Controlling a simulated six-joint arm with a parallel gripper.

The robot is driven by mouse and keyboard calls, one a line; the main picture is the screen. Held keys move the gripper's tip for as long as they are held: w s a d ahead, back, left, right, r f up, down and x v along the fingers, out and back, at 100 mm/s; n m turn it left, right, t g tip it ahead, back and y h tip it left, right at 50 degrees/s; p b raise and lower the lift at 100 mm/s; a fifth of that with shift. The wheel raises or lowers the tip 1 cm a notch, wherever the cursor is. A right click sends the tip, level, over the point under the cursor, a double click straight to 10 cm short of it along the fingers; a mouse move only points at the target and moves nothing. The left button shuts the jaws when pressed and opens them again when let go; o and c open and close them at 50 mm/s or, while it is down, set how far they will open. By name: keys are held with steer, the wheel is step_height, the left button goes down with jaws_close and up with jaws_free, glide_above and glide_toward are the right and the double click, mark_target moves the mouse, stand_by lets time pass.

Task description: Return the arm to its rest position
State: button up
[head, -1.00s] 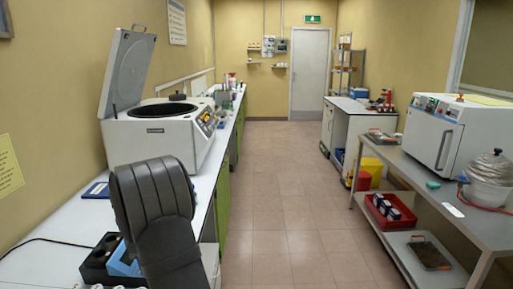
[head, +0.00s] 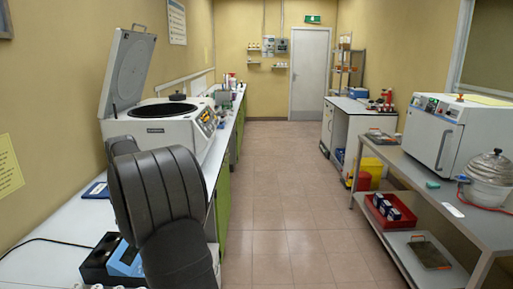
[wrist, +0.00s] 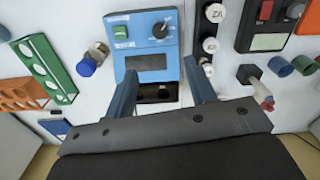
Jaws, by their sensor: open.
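In the wrist view my gripper (wrist: 162,80) is open, its two blue fingers spread with nothing between them. It is above a white bench (wrist: 85,20) and in front of a blue device (wrist: 148,38) with a green button, a dark knob and a grey display. The device shows in part in the head view (head: 125,262), at the lower left of the bench. My dark grey arm fills the lower left of the head view and hides part of the bench; the fingers cannot be seen there.
A centrifuge (head: 150,135) with raised lid stands further along the left bench. In the wrist view a green rack (wrist: 43,68), an orange rack (wrist: 20,93), a blue-capped jar (wrist: 90,60) and several white-capped bottles surround the device. The floor aisle (head: 285,200) is clear.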

step_height(320, 180, down, 15)
steer(key=shift+f, duration=0.15)
steer(key=shift+f+m, duration=0.25)
steer(key=shift+m, duration=0.05)
steer(key=m, duration=0.3)
steer(key=shift+m, duration=0.4)
steer(key=m, duration=0.4)
steer(key=shift+r, duration=0.1)
steer(key=m, duration=0.5)
steer(key=shift+m, duration=1.9)
steer(key=shift+n, duration=0.3)
